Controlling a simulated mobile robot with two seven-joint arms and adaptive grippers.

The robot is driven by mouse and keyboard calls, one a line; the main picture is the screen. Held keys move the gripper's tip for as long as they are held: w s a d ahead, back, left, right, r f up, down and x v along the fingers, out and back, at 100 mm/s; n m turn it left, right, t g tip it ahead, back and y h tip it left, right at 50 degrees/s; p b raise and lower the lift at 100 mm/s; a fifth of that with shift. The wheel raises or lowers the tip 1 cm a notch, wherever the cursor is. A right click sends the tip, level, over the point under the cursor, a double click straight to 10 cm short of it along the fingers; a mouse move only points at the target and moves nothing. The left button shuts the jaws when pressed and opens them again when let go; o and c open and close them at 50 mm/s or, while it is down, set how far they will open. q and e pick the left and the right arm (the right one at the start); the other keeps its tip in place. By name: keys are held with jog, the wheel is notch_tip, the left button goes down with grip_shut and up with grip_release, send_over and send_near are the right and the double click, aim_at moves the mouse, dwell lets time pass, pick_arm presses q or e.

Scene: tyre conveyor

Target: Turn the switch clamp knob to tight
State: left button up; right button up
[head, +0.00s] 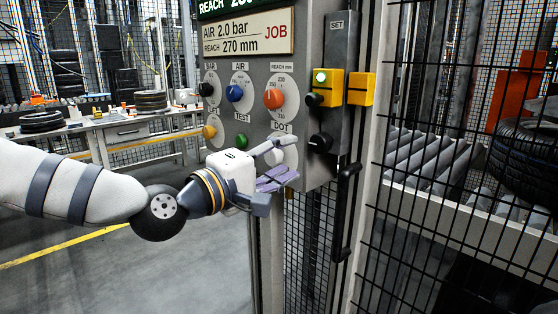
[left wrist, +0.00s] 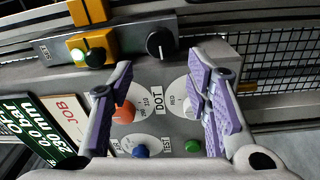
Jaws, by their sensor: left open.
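A grey control panel (head: 258,57) carries several knobs on white dials. No knob label that I can read says clamp. An orange knob (head: 273,98) sits on the REACH dial, and a blue knob (head: 235,93) on the AIR dial. A white dial (head: 291,156) under the label DOT is partly hidden behind my left gripper (head: 283,162). The gripper is open and empty at the lower panel. In the left wrist view its purple-padded fingers (left wrist: 163,85) spread in front of the orange knob (left wrist: 124,112) and a white dial (left wrist: 180,108); contact cannot be told.
A side strip marked SET holds yellow boxes (head: 329,84), a lit green button (head: 320,76) and a black knob (head: 320,142). A workbench (head: 128,134) with tyres is at the back left.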

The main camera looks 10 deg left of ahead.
aim_at(318, 144)
pick_arm(q)
jog(key=shift+v, duration=0.75)
jog(key=shift+o, duration=1.4)
jog(key=shift+s+r+n, duration=0.15)
jog(key=shift+r+n, duration=0.1)
jog(key=shift+n, duration=0.75)
jog(key=w+d+n, duration=0.1)
jog(key=w+d, duration=0.1)
jog(key=w, duration=0.1)
jog(key=w+d+n, duration=0.2)
jog(key=w, duration=0.1)
jog(key=w+d+n, duration=0.2)
jog(key=w, duration=0.1)
jog(key=shift+w+d, duration=0.15)
jog(key=shift+w, duration=0.15)
pick_arm(e)
jog(key=shift+w+r, duration=0.1)
pick_arm(q)
jog(key=c, duration=1.1)
